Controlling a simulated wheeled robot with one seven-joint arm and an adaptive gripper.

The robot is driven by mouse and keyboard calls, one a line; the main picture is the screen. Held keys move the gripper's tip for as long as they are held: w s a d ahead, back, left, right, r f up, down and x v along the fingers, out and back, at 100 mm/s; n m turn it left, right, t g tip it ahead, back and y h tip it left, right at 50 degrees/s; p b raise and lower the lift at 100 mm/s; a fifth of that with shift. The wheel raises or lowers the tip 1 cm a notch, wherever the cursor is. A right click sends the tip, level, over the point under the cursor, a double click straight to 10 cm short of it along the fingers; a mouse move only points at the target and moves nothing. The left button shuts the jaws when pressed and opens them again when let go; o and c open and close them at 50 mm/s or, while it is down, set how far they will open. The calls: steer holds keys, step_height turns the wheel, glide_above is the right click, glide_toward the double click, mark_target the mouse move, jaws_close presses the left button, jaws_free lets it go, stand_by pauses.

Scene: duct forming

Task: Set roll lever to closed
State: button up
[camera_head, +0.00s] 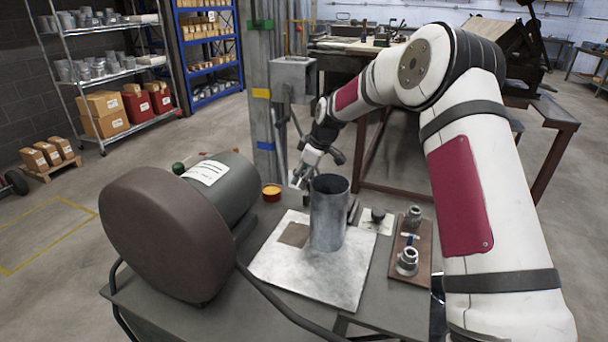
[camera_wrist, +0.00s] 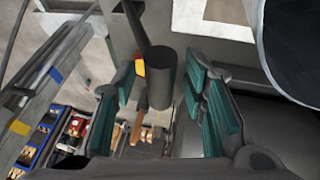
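A dark lever with a thick cylindrical grip (camera_wrist: 161,80) shows in the middle of the wrist view; I take it to be the roll lever. Its thin bar runs up to a grey housing. My gripper (camera_wrist: 163,100) is open, with its teal finger pads on either side of the grip and visible gaps. In the head view my gripper (camera_head: 303,172) is beside the grey post (camera_head: 262,110), below a grey box (camera_head: 293,76). The post bears green, yellow and blue marks. The lever's grip is hard to make out in the head view.
A bench holds a metal sheet (camera_head: 278,262), an upright metal cylinder (camera_head: 329,215), a wooden board with fittings (camera_head: 408,262), and a grey drum with a brown end (camera_head: 165,235). A metal shelf (camera_head: 105,75) and blue shelf (camera_head: 212,65) stand behind left. A workbench (camera_head: 385,50) stands behind.

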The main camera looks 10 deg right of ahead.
jaws_close()
